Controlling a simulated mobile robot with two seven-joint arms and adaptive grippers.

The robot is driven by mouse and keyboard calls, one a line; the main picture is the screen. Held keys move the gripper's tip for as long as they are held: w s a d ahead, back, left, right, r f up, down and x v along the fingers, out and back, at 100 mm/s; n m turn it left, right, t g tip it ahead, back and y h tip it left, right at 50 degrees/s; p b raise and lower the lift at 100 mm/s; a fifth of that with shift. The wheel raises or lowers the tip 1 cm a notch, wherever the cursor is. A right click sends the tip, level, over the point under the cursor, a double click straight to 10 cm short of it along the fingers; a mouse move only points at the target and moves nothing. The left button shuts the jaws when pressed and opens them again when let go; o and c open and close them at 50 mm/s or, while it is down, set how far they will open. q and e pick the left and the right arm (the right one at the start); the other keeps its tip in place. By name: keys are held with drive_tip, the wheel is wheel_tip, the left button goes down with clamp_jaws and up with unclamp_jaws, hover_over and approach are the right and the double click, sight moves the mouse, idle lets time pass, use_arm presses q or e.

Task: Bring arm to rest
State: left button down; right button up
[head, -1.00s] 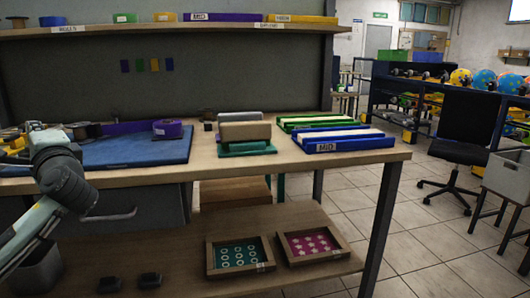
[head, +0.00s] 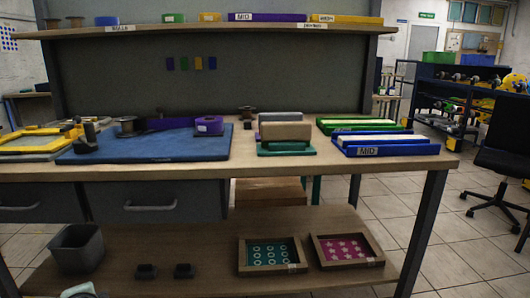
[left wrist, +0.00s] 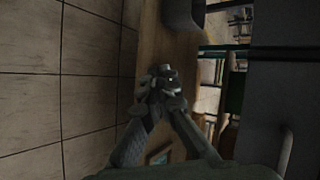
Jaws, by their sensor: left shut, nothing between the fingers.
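My left gripper (left wrist: 167,78) shows in the left wrist view, with its fingertips together and nothing between them. It is apart from the workbench, with tiled floor on the left of that view and the bench's lower parts on the right. My right gripper is in neither view.
The workbench (head: 330,168) holds a blue mat (head: 150,148), a stamp block (head: 285,132) and long blue (head: 385,150) and green trays. Its lower shelf (head: 210,240) holds a grey bin (head: 78,248) and two wooden frames. Tiled floor (head: 465,240) lies open at right.

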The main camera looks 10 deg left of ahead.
use_arm(q)
drive_tip(key=s+d+f+n+g+h, duration=0.1)
drive_tip(key=s+f+g, duration=0.1)
drive_tip(key=s+f, duration=0.45)
drive_tip(key=s+d+f+n+g+h+p, duration=0.1)
drive_tip(key=s+d+f+n+h, duration=0.2)
drive_tip(key=d+f, duration=0.4)
drive_tip(key=s+d+f+n+g+h+p, duration=0.1)
drive_tip(key=s+d+f+n+h, duration=0.1)
drive_tip(key=d+f, duration=0.5)
drive_tip(key=shift+s+d+f+n+h, duration=0.15)
drive_tip(key=shift+s+d+n+h, duration=0.3)
drive_tip(key=shift+d, duration=2.85)
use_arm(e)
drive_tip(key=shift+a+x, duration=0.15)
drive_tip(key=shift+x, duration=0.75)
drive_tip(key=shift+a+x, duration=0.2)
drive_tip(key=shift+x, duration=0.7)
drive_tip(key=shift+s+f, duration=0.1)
